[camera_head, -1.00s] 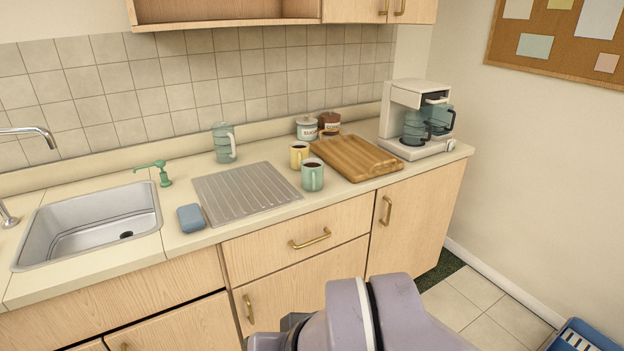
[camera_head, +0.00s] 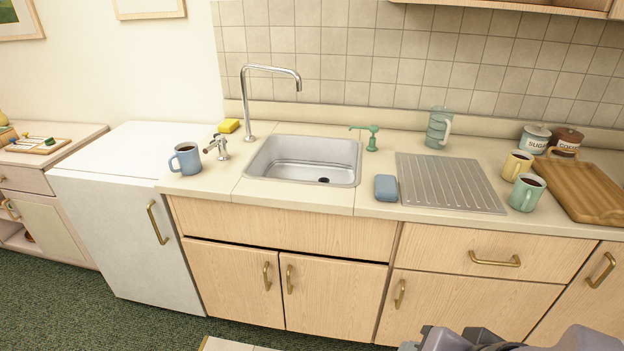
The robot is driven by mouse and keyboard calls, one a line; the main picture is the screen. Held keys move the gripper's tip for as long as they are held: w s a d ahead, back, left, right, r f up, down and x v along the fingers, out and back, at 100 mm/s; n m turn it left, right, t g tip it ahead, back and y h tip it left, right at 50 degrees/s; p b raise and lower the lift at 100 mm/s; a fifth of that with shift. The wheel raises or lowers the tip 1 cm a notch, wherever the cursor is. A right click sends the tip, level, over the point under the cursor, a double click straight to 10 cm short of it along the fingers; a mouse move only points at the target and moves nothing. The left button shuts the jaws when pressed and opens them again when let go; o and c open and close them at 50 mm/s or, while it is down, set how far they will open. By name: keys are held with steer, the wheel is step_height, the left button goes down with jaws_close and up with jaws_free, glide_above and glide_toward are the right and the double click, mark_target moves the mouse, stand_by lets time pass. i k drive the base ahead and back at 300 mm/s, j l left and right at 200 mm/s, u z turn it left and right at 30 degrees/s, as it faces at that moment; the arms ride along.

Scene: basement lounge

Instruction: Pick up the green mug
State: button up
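The green mug (camera_head: 526,193) stands upright on the counter at the right, with dark liquid in it. Its handle points to the lower left. It is just right of the ribbed drainer and left of the wooden board. A yellow mug (camera_head: 517,165) stands close behind it. A blue mug (camera_head: 186,158) stands at the left end of the counter. Part of my arm shows at the bottom right edge, below and apart from the green mug. My gripper is not in view.
The metal drainer (camera_head: 449,184) and blue sponge (camera_head: 386,188) lie left of the green mug. A wooden board (camera_head: 585,189) is close on its right. The sink (camera_head: 303,160) is mid-counter.

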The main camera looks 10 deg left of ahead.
mark_target(528, 188)
steer(key=i+l+z, duration=0.25)
steer(key=i+l, duration=0.35)
steer(key=l, duration=0.15)
steer(key=i+l+z, duration=0.3)
steer(key=i+l, duration=0.3)
steer(key=i, duration=0.05)
